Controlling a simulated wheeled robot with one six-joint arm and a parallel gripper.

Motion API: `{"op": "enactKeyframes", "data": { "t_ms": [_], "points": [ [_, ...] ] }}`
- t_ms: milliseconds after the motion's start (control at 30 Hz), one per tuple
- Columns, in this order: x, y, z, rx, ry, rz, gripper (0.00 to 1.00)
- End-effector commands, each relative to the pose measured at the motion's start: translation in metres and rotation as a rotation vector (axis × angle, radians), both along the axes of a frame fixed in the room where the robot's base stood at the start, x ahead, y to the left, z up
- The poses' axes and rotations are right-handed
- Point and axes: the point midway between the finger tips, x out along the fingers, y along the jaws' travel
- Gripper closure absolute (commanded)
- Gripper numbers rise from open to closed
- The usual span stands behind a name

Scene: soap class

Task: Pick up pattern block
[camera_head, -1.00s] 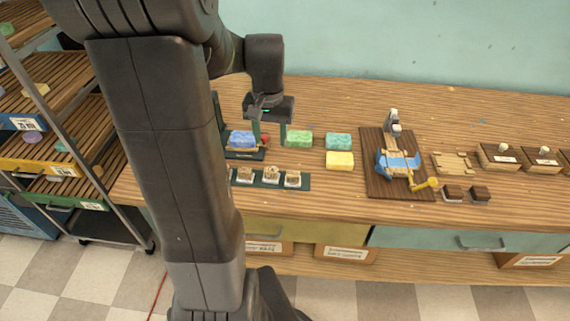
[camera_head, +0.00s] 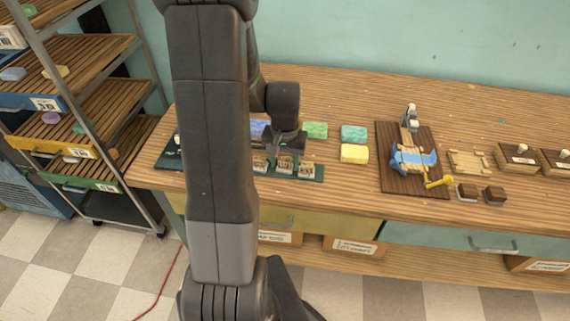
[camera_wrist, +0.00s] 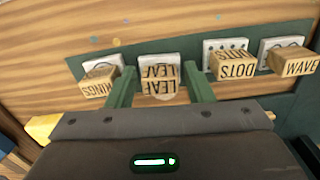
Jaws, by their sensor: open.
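Several wooden pattern blocks stand in a row on a dark green holder (camera_head: 318,174) near the table's front edge, seen in the head view. In the wrist view the block lettered LEAF (camera_wrist: 161,81) sits in the middle, before a pale pattern plate. RINGS (camera_wrist: 98,84) is to its left; DOTS (camera_wrist: 234,66) and WAVE (camera_wrist: 295,62) are to its right. My gripper (camera_wrist: 158,77) is open, its two green fingers on either side of the LEAF block. I cannot tell whether they touch it. In the head view my gripper (camera_head: 284,150) is just above the row, and my arm hides its left part.
Green (camera_head: 315,130), teal (camera_head: 354,133) and yellow (camera_head: 354,153) soaps lie right of my gripper. A blue soap (camera_head: 258,128) is partly hidden behind my arm. A dark board (camera_head: 386,178) with a blue item stands further right. A shelf rack (camera_head: 90,120) is at the left.

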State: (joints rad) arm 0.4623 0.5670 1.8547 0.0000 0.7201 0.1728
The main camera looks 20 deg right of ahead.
Motion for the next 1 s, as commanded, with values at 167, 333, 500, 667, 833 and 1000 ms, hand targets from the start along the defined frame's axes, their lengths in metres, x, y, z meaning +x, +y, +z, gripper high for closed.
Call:
{"op": "enactKeyframes", "data": {
  "t_ms": [167, 333, 500, 667, 833, 1000],
  "points": [
    [0.0, 0.0, -0.002, -0.001, -0.001, 0.0, 0.53],
    [0.0, 0.0, -0.002, -0.001, -0.001, 0.0, 0.7],
    [0.0, 0.0, -0.002, -0.001, -0.001, 0.0, 0.81],
    [0.0, 0.0, 0.0, -0.001, -0.001, 0.0, 0.81],
    [0.001, 0.0, 0.017, -0.002, -0.004, 0.0, 0.81],
    [0.001, -0.001, 0.048, -0.003, -0.006, 0.0, 0.81]
  ]
}}
